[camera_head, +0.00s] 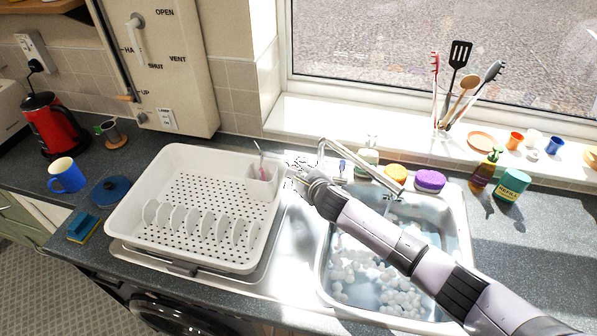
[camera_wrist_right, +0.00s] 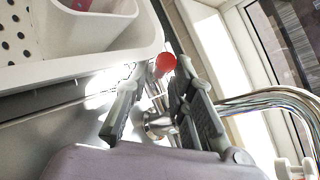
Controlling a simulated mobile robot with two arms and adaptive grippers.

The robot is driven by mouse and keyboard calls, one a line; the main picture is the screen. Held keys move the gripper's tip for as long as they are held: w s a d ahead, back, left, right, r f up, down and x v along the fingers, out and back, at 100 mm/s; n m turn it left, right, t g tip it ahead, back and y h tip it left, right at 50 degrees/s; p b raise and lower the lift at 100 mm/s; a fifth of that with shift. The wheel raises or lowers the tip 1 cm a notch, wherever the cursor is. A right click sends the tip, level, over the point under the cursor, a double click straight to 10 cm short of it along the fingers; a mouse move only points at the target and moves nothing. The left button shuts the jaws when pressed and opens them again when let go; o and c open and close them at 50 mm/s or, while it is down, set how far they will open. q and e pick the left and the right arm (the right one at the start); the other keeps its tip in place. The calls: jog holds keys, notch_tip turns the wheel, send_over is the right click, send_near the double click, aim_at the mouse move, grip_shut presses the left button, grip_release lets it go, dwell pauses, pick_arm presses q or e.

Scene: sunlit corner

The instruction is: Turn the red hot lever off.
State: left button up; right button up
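The red hot lever (camera_wrist_right: 165,64) shows in the right wrist view as a round red knob at the far end of my right gripper. My right gripper (camera_head: 298,174) is by the base of the tap (camera_head: 357,158), beside the drainer. In the wrist view the right gripper (camera_wrist_right: 159,82) is open, with its fingers apart on either side of the red knob and the metal tap body. I cannot tell whether either finger touches the lever. In the head view the lever is hidden by glare and my gripper. A small blue part (camera_head: 342,165) shows on the tap. My left gripper is out of view.
The white dish drainer (camera_head: 135,212) stands directly left of my right gripper. My right arm crosses over the sink (camera_head: 462,235), which holds foamy water.

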jog(key=v, duration=1.2)
dwell(0.4)
